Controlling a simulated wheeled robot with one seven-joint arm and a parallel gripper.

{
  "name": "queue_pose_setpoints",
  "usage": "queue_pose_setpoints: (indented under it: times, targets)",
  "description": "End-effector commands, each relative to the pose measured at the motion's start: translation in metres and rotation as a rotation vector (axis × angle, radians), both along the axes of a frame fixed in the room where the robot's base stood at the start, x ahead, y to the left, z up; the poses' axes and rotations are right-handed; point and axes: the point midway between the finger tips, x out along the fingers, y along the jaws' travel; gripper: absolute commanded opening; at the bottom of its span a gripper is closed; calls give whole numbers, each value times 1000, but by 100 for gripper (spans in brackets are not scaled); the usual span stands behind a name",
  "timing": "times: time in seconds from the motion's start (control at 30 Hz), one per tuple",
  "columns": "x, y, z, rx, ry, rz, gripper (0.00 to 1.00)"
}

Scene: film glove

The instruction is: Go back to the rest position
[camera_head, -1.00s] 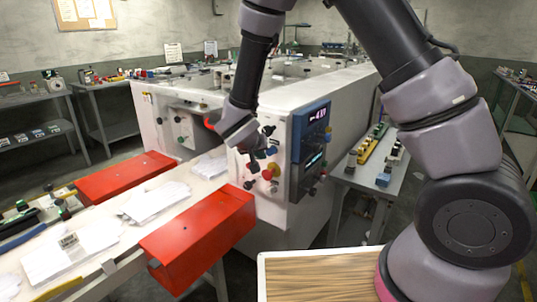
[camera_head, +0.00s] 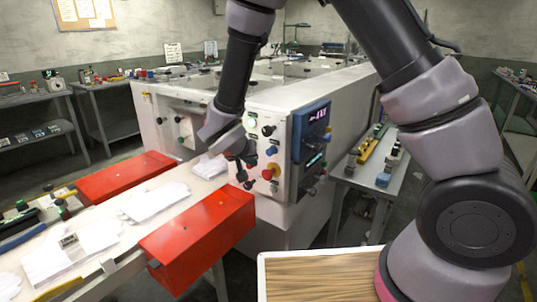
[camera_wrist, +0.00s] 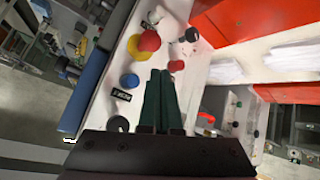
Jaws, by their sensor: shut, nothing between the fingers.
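My gripper (camera_head: 246,180) is in front of the white machine's control panel, at its lower left part, above the conveyor side. In the wrist view my gripper (camera_wrist: 160,80) shows its two dark green fingers side by side, closed with nothing between them. The panel (camera_wrist: 186,62) behind them carries a red knob on a yellow base (camera_wrist: 147,42), a blue knob (camera_wrist: 130,80), a smaller red knob (camera_wrist: 176,66) and black knobs. I cannot tell from the views whether the fingertips touch the panel.
Red covers (camera_head: 197,238) flank the conveyor (camera_head: 190,184), with white gloves (camera_head: 152,201) lying on it. A blue display unit (camera_head: 310,150) is on the machine's corner. A side table (camera_head: 372,185) with tools stands at right. A wood-topped surface (camera_head: 318,278) lies in front.

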Motion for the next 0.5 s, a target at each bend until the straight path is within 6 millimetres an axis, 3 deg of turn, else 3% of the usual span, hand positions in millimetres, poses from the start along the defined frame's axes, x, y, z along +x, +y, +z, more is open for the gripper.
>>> queue_pose_setpoints:
  times: [0.17, 0.27, 0.37, 0.5]
  targets:
    - [0, -1, 1, 1, 0, -2, 0]
    - [4, -13, 12, 0, 5, -28, 0]
    - [9, -44, 40, -1, 27, -95, 0]
    - [6, -111, 94, 17, 100, -221, 0]
